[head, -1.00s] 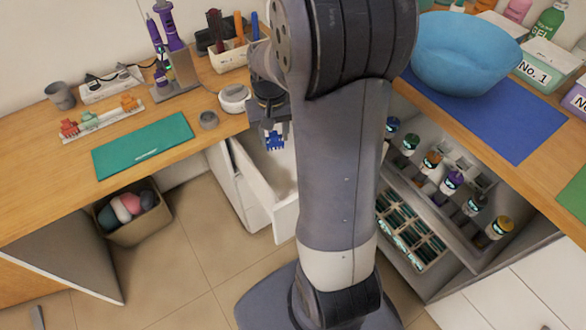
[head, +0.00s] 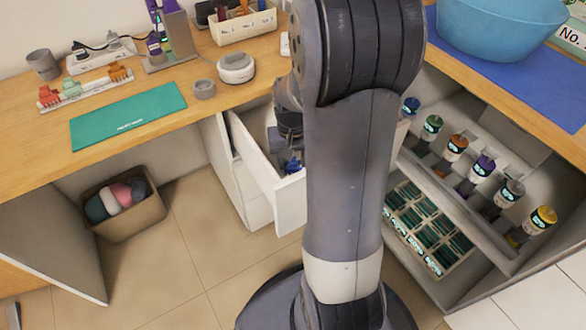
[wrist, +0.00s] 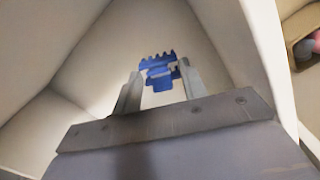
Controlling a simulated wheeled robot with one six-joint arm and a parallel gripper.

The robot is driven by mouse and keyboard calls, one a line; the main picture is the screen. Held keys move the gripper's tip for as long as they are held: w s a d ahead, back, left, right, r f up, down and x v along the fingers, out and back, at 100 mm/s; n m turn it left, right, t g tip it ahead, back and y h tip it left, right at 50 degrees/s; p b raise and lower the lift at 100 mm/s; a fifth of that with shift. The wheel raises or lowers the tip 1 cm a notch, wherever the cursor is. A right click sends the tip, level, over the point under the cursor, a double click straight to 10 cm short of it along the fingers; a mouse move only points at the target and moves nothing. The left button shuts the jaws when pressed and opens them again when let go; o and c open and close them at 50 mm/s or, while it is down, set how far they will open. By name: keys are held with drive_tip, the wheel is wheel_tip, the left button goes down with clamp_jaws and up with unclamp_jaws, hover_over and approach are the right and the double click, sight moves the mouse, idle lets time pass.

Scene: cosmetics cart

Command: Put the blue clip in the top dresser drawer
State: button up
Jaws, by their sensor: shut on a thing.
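The blue clip (head: 292,166) is held between the fingers of my gripper (head: 289,158), low in the open top drawer (head: 252,149) of the white dresser. In the wrist view the clip (wrist: 158,68) sits between the two fingertips of my gripper (wrist: 160,84), its teeth pointing away from me. White drawer walls and the drawer floor (wrist: 165,30) surround it there. I cannot tell whether the clip touches the drawer floor. My arm hides the right part of the drawer in the head view.
A clip rail (head: 85,90) with several clips and a green mat (head: 128,115) lie on the desk at left. A bin (head: 125,208) of rolled items stands below. At right, open shelves (head: 450,215) hold bottles. The drawer front (head: 290,204) stands out over the floor.

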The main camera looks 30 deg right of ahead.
sight(293, 171)
drive_tip(key=shift+f+b, duration=0.7)
drive_tip(key=shift+f, duration=1.75)
drive_tip(key=shift+f, duration=0.15)
drive_tip(key=o, duration=1)
drive_tip(key=shift+o, duration=0.3)
wheel_tip(293, 171, up, 12)
drive_tip(key=p, duration=0.3)
drive_tip(key=shift+p, duration=0.4)
